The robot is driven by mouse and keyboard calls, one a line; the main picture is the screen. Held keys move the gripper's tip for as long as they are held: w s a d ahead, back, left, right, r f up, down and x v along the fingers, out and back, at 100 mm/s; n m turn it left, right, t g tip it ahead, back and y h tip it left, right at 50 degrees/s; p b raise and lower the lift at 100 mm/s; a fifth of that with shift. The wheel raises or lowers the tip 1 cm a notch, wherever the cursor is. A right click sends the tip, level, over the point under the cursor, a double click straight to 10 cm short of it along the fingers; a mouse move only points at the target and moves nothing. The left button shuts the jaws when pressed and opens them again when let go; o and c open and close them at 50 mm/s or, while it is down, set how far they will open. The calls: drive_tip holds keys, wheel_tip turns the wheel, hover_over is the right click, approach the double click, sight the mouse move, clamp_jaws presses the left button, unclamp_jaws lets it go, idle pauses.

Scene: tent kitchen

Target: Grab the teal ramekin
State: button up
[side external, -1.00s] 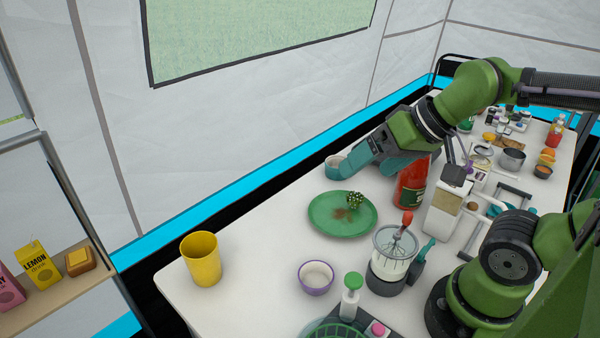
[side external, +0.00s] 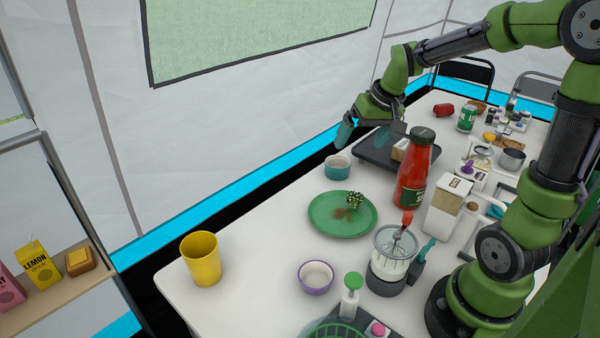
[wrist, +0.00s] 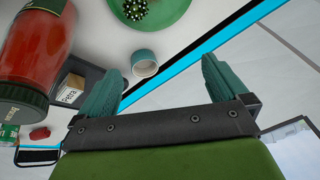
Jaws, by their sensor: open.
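The teal ramekin (side external: 338,168) stands upright on the white table near its far edge, behind the green plate. Its outside is teal and its inside is pale. In the wrist view the ramekin (wrist: 144,65) shows ahead of my gripper, between the lines of the two fingers and nearer the left one. My gripper (side external: 361,132) is open and empty, above and a little to the right of the ramekin, apart from it. In the wrist view both teal fingers of my gripper (wrist: 160,80) are spread wide with nothing between them.
A green plate (side external: 325,222) with a small plant lies in front of the ramekin. A red bottle (side external: 414,172) stands to the right, with a black scale (side external: 372,155) behind it. A yellow cup (side external: 201,262) stands at the table's left. The tent wall is close behind.

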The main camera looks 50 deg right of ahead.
drive_tip(key=w+d+f+n, duration=0.1)
drive_tip(key=w+d+f, duration=0.25)
drive_tip(key=d, duration=0.35)
drive_tip(key=n, duration=0.2)
hover_over(338, 163)
drive_tip(key=s+a, duration=0.3)
drive_tip(key=s, duration=0.1)
drive_tip(key=shift+h, duration=0.3)
drive_tip(key=f, duration=0.9)
drive_tip(key=shift+a, duration=0.2)
drive_tip(key=shift+d+x, duration=0.2)
drive_tip(key=shift+x, duration=2.7)
drive_tip(key=shift+c, duration=0.5)
